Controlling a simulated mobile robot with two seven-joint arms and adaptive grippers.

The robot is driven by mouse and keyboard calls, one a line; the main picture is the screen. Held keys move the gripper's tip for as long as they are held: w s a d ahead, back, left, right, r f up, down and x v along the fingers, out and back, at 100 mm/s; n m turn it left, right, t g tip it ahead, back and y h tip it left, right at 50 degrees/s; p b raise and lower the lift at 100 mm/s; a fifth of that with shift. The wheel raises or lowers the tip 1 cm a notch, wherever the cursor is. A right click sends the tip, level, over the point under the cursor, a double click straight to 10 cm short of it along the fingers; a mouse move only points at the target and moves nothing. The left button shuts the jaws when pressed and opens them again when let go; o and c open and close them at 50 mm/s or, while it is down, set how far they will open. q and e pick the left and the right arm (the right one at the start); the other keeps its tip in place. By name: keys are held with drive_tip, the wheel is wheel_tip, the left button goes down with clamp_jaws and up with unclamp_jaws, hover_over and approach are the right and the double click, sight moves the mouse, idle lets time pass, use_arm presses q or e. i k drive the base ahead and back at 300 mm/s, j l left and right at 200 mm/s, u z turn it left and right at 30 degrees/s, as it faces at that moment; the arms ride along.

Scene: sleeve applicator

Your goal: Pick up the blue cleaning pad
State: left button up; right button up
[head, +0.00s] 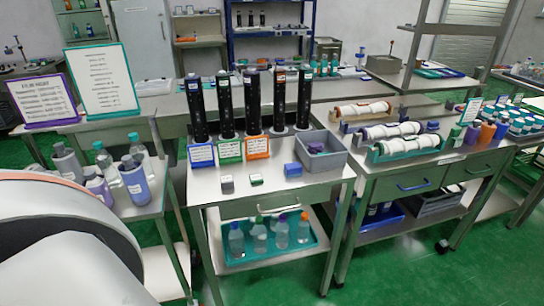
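A small blue block (292,170), which looks like the blue cleaning pad, lies on the steel table (308,195) in the middle of the head view. It is just left of a grey bin and in front of the tall black tubes. A small grey block (227,182) and a small green-topped block (256,180) lie to its left, apart from it. Neither gripper shows. A large white, rounded part, which looks like mine, fills the lower left corner.
The grey bin (340,153) holds a purple item. Black tubes (252,100) with label cards stand behind the blocks. Bottles (135,180) crowd the left table. White rolls (410,145) lie in holders on the right table. The green floor (400,270) in front is open.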

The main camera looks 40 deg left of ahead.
sight(291, 169)
drive_tip(key=k+l+u, duration=0.1)
drive_tip(key=u, duration=0.9)
drive_tip(key=k+j, duration=0.05)
